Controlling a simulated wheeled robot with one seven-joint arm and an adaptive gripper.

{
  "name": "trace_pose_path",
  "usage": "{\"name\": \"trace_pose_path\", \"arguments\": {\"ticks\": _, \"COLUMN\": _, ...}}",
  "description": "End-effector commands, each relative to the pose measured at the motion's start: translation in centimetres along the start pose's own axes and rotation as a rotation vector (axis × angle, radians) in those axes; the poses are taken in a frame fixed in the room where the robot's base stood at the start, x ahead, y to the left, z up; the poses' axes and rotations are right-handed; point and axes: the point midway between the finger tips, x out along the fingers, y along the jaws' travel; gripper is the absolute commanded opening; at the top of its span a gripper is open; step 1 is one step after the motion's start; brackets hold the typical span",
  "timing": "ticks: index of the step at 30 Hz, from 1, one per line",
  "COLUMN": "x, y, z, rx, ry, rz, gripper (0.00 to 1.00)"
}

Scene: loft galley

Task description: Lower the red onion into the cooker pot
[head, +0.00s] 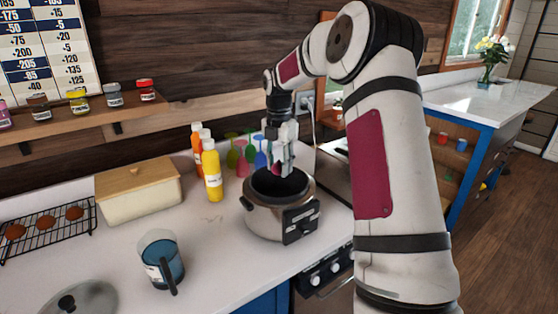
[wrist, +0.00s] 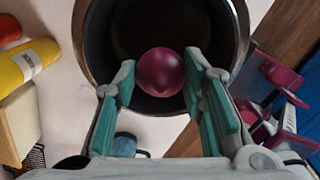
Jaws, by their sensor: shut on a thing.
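In the head view the onion is a small dark-red patch, mostly hidden by the fingers. The cooker pot (head: 266,219) is a round steel pot with a dark inside and a black control panel, standing on the white counter. My gripper points down over its open mouth. In the wrist view the onion lies inside the outline of the pot's rim (wrist: 241,30); its exact height against the rim is unclear.
Sauce bottles (head: 212,172) and coloured wine glasses (head: 243,155) stand close behind the pot. A wooden-lidded box (head: 138,200), a blue jug (head: 161,260), a pot lid (head: 82,300) and a rack of muffins (head: 45,225) are to the left. A stove (head: 330,265) is at the right.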

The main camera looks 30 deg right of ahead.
Motion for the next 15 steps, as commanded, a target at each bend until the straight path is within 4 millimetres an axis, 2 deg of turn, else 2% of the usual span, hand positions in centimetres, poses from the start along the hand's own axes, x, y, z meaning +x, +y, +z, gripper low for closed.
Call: {"name": "trace_pose_path", "arguments": {"ticks": 15, "x": 2.4, "y": 0.0, "z": 0.0, "rx": 0.0, "ry": 0.001, "rz": -0.002, "gripper": 0.1}}
